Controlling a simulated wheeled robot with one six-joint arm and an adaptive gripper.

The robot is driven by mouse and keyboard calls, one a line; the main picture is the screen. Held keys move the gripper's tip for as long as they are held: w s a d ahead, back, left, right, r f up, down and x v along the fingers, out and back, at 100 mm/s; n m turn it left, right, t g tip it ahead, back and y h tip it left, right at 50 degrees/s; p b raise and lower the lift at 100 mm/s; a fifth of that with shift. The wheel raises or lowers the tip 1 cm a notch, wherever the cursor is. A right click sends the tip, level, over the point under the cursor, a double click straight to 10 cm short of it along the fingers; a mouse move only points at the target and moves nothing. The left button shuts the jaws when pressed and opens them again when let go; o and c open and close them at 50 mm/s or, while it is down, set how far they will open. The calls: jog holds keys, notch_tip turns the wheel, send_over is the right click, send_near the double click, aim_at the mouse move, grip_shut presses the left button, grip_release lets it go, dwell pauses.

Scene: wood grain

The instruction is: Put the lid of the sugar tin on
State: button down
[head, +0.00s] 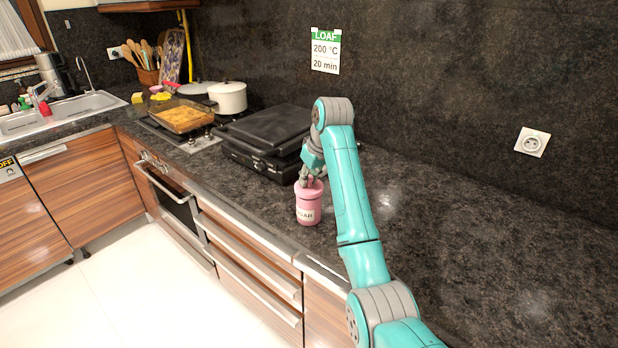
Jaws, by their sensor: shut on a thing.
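The pink sugar tin (308,212) stands upright on the dark counter, in front of the black appliance. A pale label with dark letters faces me. Its pink lid (300,189) is at the top of the tin. My gripper (311,183) points down from above and is shut on the lid near its middle. The lid looks level and in line with the tin. I cannot tell whether it rests on the rim or is just above it. The fingertips and the tin's opening are partly hidden.
A black contact grill (268,137) stands close behind the tin. White pots (228,97) and a glass baking dish (181,117) are farther left by the hob. The counter's front edge (262,235) is close to the tin. The counter (480,240) on the right is clear.

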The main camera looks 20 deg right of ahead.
jog(key=shift+f, duration=1.1)
dwell(0.3)
jog(key=c, duration=0.9)
grip_release()
notch_tip(320, 180, up, 10)
jog(key=shift+s+f, duration=0.1)
